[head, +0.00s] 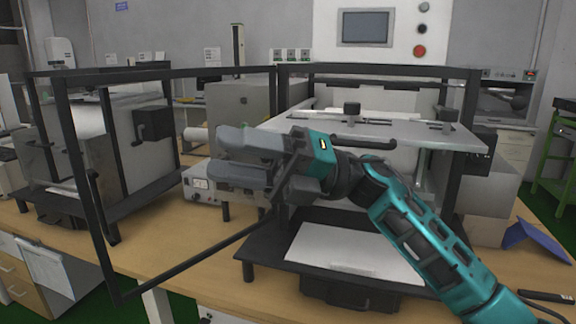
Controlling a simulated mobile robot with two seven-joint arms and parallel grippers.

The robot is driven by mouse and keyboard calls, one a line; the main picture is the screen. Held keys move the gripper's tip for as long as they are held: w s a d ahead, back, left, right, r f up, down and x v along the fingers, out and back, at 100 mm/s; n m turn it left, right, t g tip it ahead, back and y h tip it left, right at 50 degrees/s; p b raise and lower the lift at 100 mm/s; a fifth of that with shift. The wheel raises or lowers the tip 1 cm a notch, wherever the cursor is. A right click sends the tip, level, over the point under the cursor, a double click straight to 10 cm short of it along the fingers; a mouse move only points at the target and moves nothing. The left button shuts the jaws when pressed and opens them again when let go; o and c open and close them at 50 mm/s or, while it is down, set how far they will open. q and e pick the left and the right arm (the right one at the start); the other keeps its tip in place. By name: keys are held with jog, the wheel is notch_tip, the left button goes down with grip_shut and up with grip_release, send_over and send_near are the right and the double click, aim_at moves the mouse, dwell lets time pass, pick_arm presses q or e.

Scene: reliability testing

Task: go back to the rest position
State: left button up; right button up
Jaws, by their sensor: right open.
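My right gripper (222,160) reaches in from the lower right on a teal arm. Its grey fingers point left and are open, with nothing seen between them. It is in front of the black-framed test machine (465,150), near the left end of the machine's grey upper plate (390,134). The gripper and arm hide part of the machine behind them. My left gripper is not in view.
An open black door frame (85,190) juts out to the left of the gripper, with a bar low in front. A white sheet (335,250) lies on the machine's black base. A meter box (200,185) stands behind. A blue object (530,240) lies at right.

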jog(key=w+d+f+m+t+h, duration=0.2)
jog(key=d+f+m+t+h, duration=0.15)
jog(key=f+m+t, duration=0.6)
jog(key=w+d+f+m+t+h, duration=0.2)
jog(key=d+f+m+t, duration=0.4)
jog(key=m, duration=0.6)
jog(key=w+d+f+m+t+h, duration=0.2)
jog(key=d+f+m+t+h, duration=0.1)
jog(key=f+m+t, duration=0.65)
jog(key=s+d+f+m+g+h, duration=0.4)
jog(key=s+f, duration=0.5)
jog(key=f, duration=0.3)
jog(key=s+d+f+m+g+h, duration=0.4)
jog(key=s+d+f+m+h, duration=0.2)
jog(key=s+f, duration=0.4)
notch_tip(320, 180, down, 3)
jog(key=shift+d+f+m, duration=0.1)
jog(key=shift+d+m, duration=0.5)
jog(key=shift+m, duration=0.3)
